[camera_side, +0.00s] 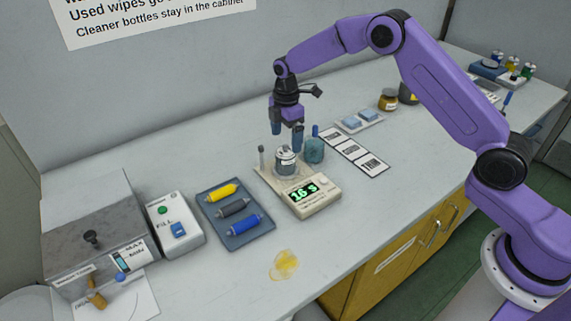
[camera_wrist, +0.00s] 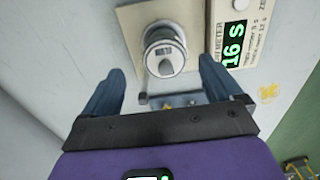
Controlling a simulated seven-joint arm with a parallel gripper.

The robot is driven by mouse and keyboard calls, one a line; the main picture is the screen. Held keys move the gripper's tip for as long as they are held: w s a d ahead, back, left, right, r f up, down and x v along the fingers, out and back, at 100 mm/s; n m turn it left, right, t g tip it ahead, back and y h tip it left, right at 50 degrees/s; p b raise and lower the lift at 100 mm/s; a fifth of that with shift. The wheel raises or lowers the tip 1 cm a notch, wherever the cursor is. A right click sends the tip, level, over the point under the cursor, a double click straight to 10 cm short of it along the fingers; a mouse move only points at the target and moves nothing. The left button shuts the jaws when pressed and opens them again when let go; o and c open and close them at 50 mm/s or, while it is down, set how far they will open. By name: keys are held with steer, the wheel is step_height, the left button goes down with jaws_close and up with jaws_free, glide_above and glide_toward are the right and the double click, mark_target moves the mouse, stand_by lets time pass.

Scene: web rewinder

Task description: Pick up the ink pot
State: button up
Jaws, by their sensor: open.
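A small silver pot with a round lid and a pale label, which looks to be the ink pot (camera_side: 286,161), stands upright on the beige timer device (camera_side: 318,203) that reads 16 s. My gripper (camera_side: 287,133) is open and empty, pointing down just above the pot in the side view. In the wrist view the pot (camera_wrist: 164,52) shows from above, between and beyond my two blue fingers. I see no contact. A teal jar (camera_side: 314,151) stands close to the right of the pot in the side view.
A thin post (camera_side: 261,156) rises at the device's left. A blue tray (camera_side: 256,235) holds yellow, grey and blue cylinders. A white FILL box (camera_side: 178,228) is further left. Cards (camera_side: 354,152) and a brown jar (camera_side: 388,99) lie right. A yellow stain (camera_side: 285,264) marks the front bench.

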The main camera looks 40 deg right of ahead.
mark_target(286, 151)
step_height(286, 151, down, 2)
steer(key=shift+f, duration=0.25)
steer(key=shift+s+a+f, duration=0.15)
steer(key=shift+f, duration=1.15)
steer(key=shift+s+a+f, duration=0.15)
steer(key=shift+f, duration=1.15)
steer(key=c, duration=1.2)
steer(key=shift+r, duration=0.1)
